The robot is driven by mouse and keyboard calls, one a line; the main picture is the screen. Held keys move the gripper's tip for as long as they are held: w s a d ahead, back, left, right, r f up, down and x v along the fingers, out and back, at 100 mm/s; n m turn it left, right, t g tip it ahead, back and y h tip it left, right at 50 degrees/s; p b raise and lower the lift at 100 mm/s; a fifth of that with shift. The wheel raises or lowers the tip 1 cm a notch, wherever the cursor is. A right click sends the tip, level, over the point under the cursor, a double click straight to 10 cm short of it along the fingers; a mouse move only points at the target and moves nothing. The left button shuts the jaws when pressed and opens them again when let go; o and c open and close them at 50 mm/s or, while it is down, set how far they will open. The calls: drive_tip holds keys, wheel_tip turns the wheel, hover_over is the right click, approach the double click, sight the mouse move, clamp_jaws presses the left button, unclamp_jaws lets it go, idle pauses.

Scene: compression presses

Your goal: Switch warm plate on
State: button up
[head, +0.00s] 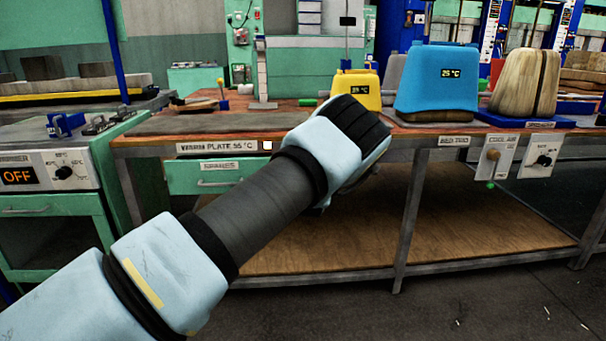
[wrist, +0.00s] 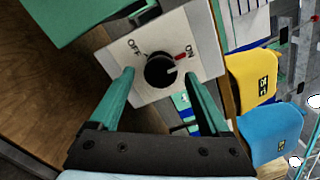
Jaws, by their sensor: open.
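The warm plate label (head: 217,147) is on the front edge of the wooden bench in the head view and appears to read 55 °C. In the wrist view, a white switch panel (wrist: 205,36) carries a round black knob (wrist: 160,71), with OFF at its left and ON at its right. A red mark shows on the knob's ON side. My gripper (wrist: 160,75) is open, with its green fingers on either side of the knob; I cannot tell whether they touch it. In the head view my arm hides the gripper and this panel.
A yellow block (head: 358,90) and a blue block (head: 437,85) stand on the bench. Other switch panels (head: 541,157) hang at its right front. A machine with an OFF display (head: 18,177) stands at left. The lower shelf (head: 480,245) is bare.

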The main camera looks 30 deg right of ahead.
drive_tip(key=v, duration=1)
